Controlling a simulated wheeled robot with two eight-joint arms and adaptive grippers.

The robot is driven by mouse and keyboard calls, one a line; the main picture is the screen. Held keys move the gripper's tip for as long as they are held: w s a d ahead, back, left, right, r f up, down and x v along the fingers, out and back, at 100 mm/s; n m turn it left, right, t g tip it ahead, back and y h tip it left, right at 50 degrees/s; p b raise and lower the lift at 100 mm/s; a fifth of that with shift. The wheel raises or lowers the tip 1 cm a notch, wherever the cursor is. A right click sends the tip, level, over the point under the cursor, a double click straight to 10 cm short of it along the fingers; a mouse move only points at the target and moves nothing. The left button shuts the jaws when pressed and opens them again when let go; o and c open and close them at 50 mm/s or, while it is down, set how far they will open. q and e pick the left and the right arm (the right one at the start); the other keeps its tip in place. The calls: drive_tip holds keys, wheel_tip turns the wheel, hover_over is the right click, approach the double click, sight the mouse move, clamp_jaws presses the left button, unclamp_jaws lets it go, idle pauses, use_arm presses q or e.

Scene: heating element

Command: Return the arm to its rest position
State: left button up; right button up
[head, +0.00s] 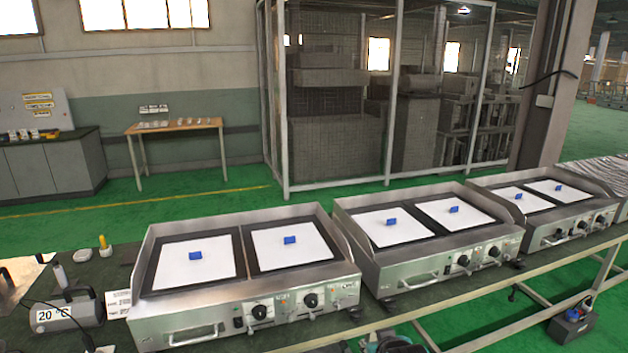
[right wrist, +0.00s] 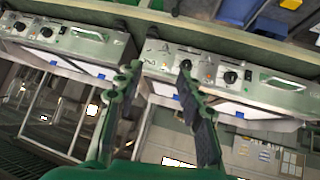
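My right gripper (right wrist: 158,68) shows in the right wrist view with its two fingers spread apart and nothing between them. The picture there is turned over, and the griddle fronts with their knobs lie behind the fingertips. I cannot tell whether the fingers touch anything, but they look apart from the knobs. A dark shape at the bottom edge of the head view may be part of my right arm.
Three steel griddles, a left one (head: 340,291), a middle one (head: 407,271) and a right one (head: 540,238), stand in a row with white sheets and blue blocks on top. A device marked 20 °C (head: 85,311) sits at left. A toolbox (head: 572,325) lies lower right.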

drive_tip(key=s+d+f+m+g, duration=0.1)
drive_tip(key=s, duration=0.8)
drive_tip(key=s+d+f+m+g, duration=0.1)
drive_tip(key=s+d, duration=0.1)
drive_tip(key=s, duration=0.8)
drive_tip(key=shift+r, duration=0.1)
